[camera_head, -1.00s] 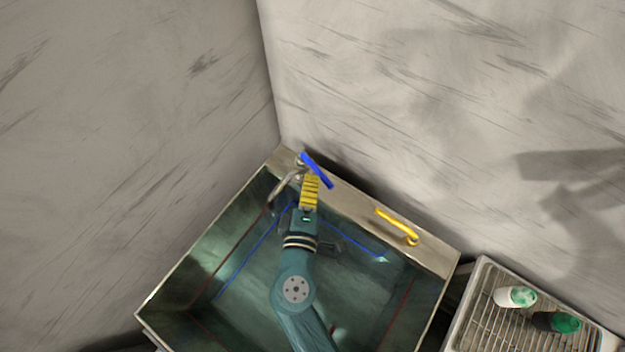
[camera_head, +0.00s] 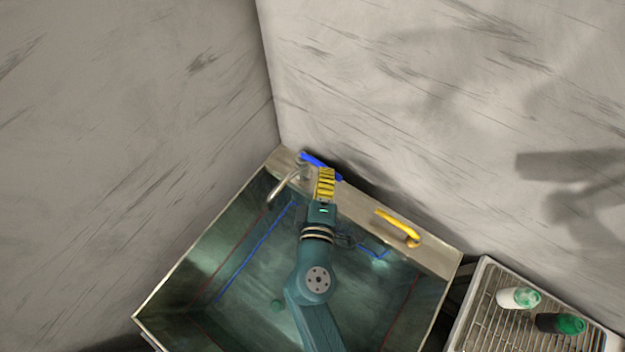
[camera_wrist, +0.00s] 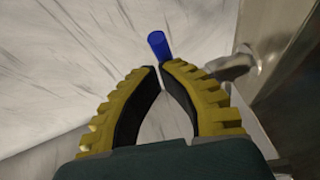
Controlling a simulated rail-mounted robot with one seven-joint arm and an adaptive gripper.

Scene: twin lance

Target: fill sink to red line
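The metal sink (camera_head: 205,255) stands in the wall corner. A red line (camera_head: 232,248) runs along its inner walls, and a blue line (camera_head: 255,250) runs lower down. A grey spout (camera_head: 283,186) reaches over the sink's back corner; I make out no stream from it, and cannot tell the water level.
A yellow curved handle (camera_head: 398,227) stands on the sink's right back ledge. A rack (camera_head: 480,325) to the right holds a white-and-green bottle (camera_head: 517,298) and a dark-and-green bottle (camera_head: 560,323). Walls close off the back and left.

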